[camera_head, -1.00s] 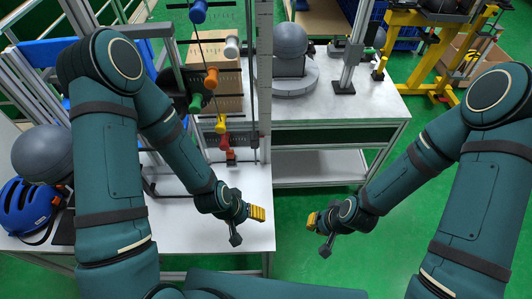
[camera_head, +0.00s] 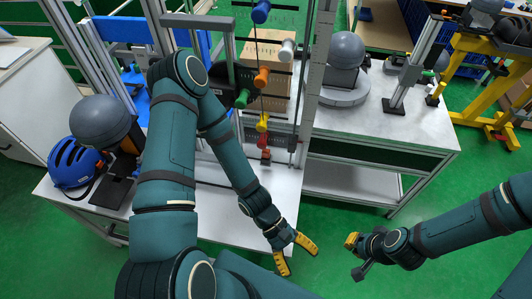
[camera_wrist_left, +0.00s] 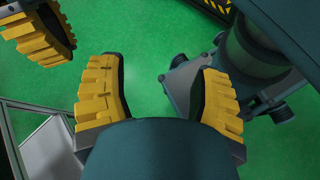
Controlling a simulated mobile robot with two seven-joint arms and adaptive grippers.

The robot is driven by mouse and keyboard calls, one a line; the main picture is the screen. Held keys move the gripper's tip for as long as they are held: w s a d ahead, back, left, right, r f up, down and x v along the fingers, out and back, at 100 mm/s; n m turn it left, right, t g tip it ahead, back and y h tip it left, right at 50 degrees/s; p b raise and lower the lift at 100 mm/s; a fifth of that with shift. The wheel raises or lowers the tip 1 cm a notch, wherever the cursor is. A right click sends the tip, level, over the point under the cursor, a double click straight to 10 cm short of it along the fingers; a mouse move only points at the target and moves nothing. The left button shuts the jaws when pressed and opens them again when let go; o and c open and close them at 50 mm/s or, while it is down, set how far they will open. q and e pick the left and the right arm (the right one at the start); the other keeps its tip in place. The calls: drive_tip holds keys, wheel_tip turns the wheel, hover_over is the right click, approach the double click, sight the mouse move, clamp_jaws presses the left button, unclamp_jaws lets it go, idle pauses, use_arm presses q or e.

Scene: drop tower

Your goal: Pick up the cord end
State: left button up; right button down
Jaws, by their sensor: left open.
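A thin dark cord (camera_head: 259,62) hangs along the front of the tower past several coloured pegs. Its lower part runs near a small red and black piece (camera_head: 266,156); I cannot tell where the cord's end is. My left gripper (camera_head: 299,256) is open and empty, over the floor in front of the table, low and to the right of the cord. Its two yellow fingers stand apart in the left wrist view (camera_wrist_left: 160,95), with green floor between them. My right gripper (camera_head: 352,241) has its yellow fingers together, with nothing visible in them, a little to the right.
The white table (camera_head: 215,205) carries the tower, a grey sphere (camera_head: 100,122) and a blue helmet (camera_head: 73,164). A second bench (camera_head: 385,125) with a sphere on a round stand (camera_head: 346,92) is at the back right. Green floor is clear in front.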

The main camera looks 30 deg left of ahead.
use_arm(q)
drive_tip(key=w+d+r+n+t+h+p, duration=0.1)
drive_tip(key=w+d+r+n+t+h, duration=0.2)
drive_tip(key=w+r+n+t+h, duration=0.45)
drive_tip(key=w+a+n+t+y, duration=0.5)
drive_tip(key=w+a+n+t, duration=0.2)
drive_tip(key=w+n+t, duration=0.35)
drive_tip(key=w+a+f+n+t+y, duration=0.1)
drive_tip(key=a+n+y, duration=0.2)
drive_tip(key=a+y, duration=0.3)
drive_tip(key=w+a+f+n+t+y+p, duration=0.1)
drive_tip(key=w+a+n+y, duration=0.1)
drive_tip(key=a+n+y, duration=0.2)
drive_tip(key=w+a+f+n+t+y, duration=0.1)
drive_tip(key=a+n+y, duration=0.3)
drive_tip(key=a+y, duration=0.4)
drive_tip(key=shift+w+a+f+t+p, duration=0.2)
drive_tip(key=shift+w+f+t+p, duration=0.1)
drive_tip(key=shift+w+f+t, duration=0.15)
drive_tip(key=b, duration=0.2)
approach(265, 155)
drive_tip(key=d+x, duration=0.1)
drive_tip(key=x, duration=0.3)
drive_tip(key=shift+w+a+f+y, duration=0.1)
drive_tip(key=shift+w+a+y, duration=0.15)
drive_tip(key=shift+w+a, duration=0.4)
drive_tip(key=shift+b+x, duration=0.3)
drive_tip(key=shift+x, duration=2.65)
drive_tip(key=shift+d, duration=0.1)
